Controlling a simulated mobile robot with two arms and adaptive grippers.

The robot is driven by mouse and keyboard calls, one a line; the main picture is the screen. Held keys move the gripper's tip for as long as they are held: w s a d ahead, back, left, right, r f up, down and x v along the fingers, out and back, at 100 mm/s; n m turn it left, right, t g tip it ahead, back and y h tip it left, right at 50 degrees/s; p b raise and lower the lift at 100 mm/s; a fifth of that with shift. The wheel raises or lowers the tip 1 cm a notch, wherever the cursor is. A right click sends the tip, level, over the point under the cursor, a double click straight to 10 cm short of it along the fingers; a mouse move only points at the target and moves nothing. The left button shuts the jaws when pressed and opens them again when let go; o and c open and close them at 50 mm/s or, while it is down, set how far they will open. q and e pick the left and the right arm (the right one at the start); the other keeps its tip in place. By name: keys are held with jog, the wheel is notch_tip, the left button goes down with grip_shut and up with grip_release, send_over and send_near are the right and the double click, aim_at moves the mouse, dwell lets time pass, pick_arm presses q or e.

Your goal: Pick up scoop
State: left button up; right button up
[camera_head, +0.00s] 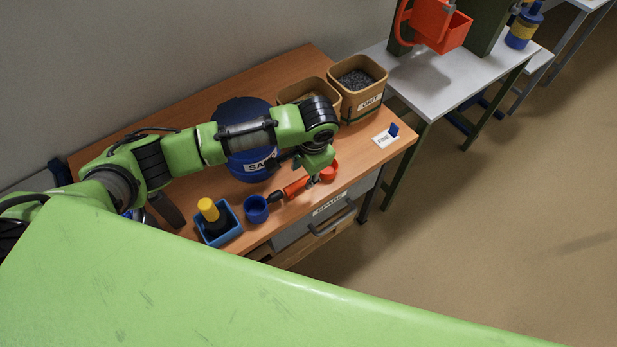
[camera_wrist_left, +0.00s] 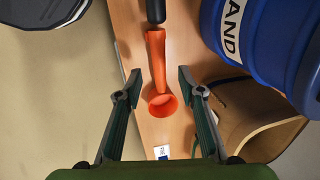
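An orange scoop (camera_head: 295,187) with a red-orange cup end lies on the wooden workbench (camera_head: 225,103) near its front edge. In the left wrist view the orange scoop (camera_wrist_left: 157,52) points its cup towards my wrist. My left gripper (camera_head: 313,180) is just above it, and the arm partly hides it in the head view. In the left wrist view my left gripper (camera_wrist_left: 158,77) is open, one finger on each side of the scoop near its cup, with nothing held. A blue cup (camera_head: 257,209) with a black handle lies in line with the orange handle. My right gripper is not in view.
A blue drum (camera_head: 240,112) marked SAND stands behind the scoop. Tan bins (camera_head: 358,76) stand at the back right, one labelled GRIT. A blue tray (camera_head: 221,237) with a yellow-topped item sits at left. A drawer (camera_head: 318,223) is below the front edge.

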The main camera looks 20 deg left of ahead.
aim_at(301, 182)
pick_arm(q)
jog(key=shift+s+a+f, duration=0.1)
jog(key=shift+a+f, duration=0.05)
jog(key=shift+f, duration=0.6)
jog(key=f, duration=0.1)
jog(key=f+p, duration=0.1)
jog(key=shift+a+f, duration=0.2)
jog(key=shift+f, duration=0.1)
jog(key=shift+w+f, duration=0.25)
jog(key=shift+f, duration=0.3)
grip_shut()
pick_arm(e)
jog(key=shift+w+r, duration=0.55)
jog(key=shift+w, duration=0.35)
